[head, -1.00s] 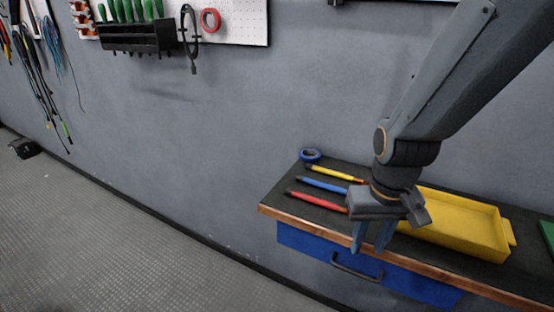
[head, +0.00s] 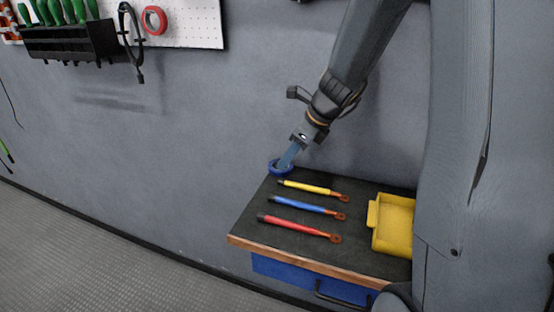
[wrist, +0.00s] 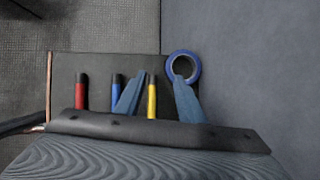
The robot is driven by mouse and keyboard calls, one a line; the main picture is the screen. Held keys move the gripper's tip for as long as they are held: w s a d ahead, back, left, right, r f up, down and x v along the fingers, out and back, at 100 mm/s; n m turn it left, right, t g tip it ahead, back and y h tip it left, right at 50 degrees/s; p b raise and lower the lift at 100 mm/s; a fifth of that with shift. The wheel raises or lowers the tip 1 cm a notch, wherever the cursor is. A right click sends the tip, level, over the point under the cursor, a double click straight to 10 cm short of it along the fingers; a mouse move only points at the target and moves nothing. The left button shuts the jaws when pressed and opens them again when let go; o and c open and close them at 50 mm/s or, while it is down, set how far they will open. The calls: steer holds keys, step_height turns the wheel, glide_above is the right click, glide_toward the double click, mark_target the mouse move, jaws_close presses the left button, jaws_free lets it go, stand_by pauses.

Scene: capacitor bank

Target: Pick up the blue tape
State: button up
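The blue tape (head: 280,174) is a ring lying flat at the back left corner of the workbench, by the wall. In the wrist view the blue tape (wrist: 197,66) shows at the upper right. My gripper (head: 286,162) is open at the tape, its fingers overlapping the ring in the head view. In the wrist view my gripper (wrist: 159,76) has its fingers spread. The right fingertip overlaps the tape's near side and opening; the left one lies between the blue and yellow cables. Whether a finger touches the tape or is inside it, I cannot tell.
Yellow (head: 311,187), blue (head: 303,206) and red (head: 293,226) cables with copper-coloured lugs lie on the dark workbench top (head: 252,215). A yellow tray (head: 393,226) is to the right. The grey wall (head: 190,150) closes the back.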

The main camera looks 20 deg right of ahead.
mark_target(276, 170)
steer(key=shift+w+f+m, duration=0.2)
steer(key=shift+w+m, duration=0.3)
steer(key=shift+w, duration=0.35)
steer(key=shift+w+d+p+x, duration=0.15)
steer(key=shift+p+x, duration=0.1)
steer(key=shift+x, duration=1.45)
steer(key=shift+w+d+p+x, duration=0.1)
steer(key=shift+d+p+x, duration=0.15)
steer(key=shift+x, duration=1.45)
jaws_close()
